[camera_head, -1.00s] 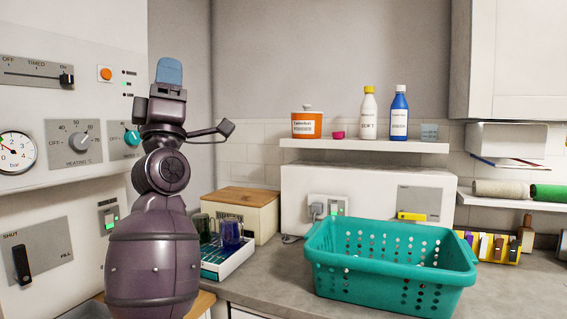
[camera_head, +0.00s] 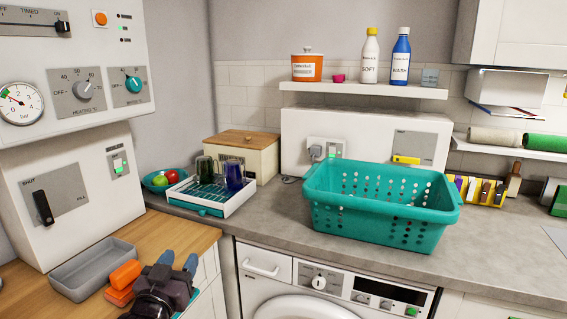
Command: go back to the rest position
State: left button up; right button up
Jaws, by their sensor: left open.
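My left gripper (camera_head: 179,261) is low at the bottom left, over the wooden counter (camera_head: 175,238). Its two blue fingertips point up and away from me and stand apart, with nothing between them. The dark wrist below is cut off by the bottom edge. My right gripper is out of view.
Beside my left gripper are orange blocks (camera_head: 125,274) and a grey tray (camera_head: 92,268). The control panel (camera_head: 105,60) with its knobs and gauge is on the left wall. A teal basket (camera_head: 380,205) stands on the grey worktop, above the dryer (camera_head: 300,285). A dish tray (camera_head: 212,197) sits behind.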

pick_arm(q)
jog(key=s+a+f+g+y+p, duration=0.1)
jog(key=s+a+f+g, duration=0.2)
jog(key=s+f, duration=1)
jog(key=s+a+f+g+y+p, duration=0.1)
jog(key=s+a+f+g, duration=0.2)
jog(key=s+f, duration=1)
jog(key=s+g, duration=0.2)
jog(key=s, duration=0.4)
jog(key=shift+n, duration=0.3)
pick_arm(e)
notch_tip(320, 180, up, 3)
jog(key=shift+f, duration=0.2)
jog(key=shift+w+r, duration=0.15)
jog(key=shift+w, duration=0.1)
pick_arm(q)
jog(key=shift+d, duration=0.1)
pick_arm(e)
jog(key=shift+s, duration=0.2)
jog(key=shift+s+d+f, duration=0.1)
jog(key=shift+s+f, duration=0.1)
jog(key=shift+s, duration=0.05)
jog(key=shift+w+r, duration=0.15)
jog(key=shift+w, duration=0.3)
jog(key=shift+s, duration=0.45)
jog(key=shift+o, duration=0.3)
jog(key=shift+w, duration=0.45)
